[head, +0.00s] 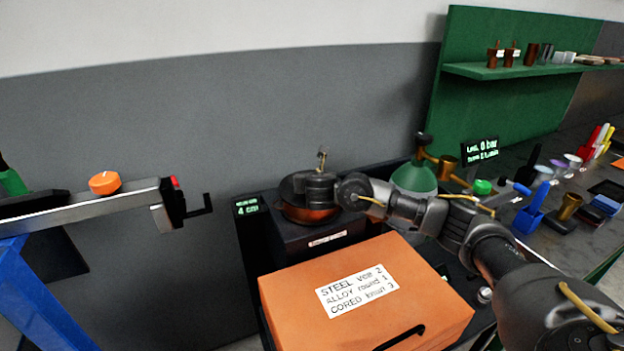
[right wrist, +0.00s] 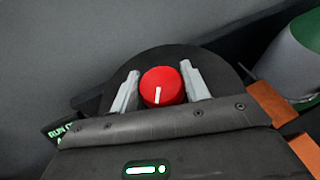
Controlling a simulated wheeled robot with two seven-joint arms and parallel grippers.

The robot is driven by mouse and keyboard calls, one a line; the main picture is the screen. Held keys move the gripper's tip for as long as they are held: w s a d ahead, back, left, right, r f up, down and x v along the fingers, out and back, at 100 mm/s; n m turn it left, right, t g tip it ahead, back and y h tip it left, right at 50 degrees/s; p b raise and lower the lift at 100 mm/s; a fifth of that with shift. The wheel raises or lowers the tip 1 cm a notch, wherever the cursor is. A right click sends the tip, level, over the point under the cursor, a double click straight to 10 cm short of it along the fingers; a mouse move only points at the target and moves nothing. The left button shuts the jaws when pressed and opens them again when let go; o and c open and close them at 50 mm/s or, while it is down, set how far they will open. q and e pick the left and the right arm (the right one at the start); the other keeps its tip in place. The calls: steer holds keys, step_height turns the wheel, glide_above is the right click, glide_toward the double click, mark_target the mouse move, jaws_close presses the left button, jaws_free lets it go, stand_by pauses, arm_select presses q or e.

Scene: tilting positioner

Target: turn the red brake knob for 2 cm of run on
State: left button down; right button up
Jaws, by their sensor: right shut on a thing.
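The red brake knob (right wrist: 161,86) shows in the right wrist view, between the two pale fingers of my right gripper (right wrist: 159,70). The gripper is shut on it. The knob's white mark points toward the bottom of that picture. In the head view my right gripper (head: 318,188) is over the round copper-brown and dark top (head: 308,213) of a dark box, and it hides the knob. A small display (head: 249,207) left of the box seems to read 4 cm in green. My left gripper is not in view.
An orange case (head: 430,285) with a white label stands in front of the box. A green gas bottle (head: 414,178) stands close to the right, behind my right arm. A metal beam with a crank (head: 198,208) is at the left. Cluttered bench at right.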

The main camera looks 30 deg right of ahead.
steer(key=o, duration=1)
steer(key=p+v, duration=0.2)
steer(key=v, duration=0.7)
steer(key=shift+s+a+r+p, duration=0.1)
steer(key=shift+s+r+p, duration=0.15)
steer(key=shift+p, duration=0.1)
steer(key=shift+s+a+r, duration=0.1)
steer(key=shift+s+a, duration=0.05)
steer(key=shift+s, duration=0.35)
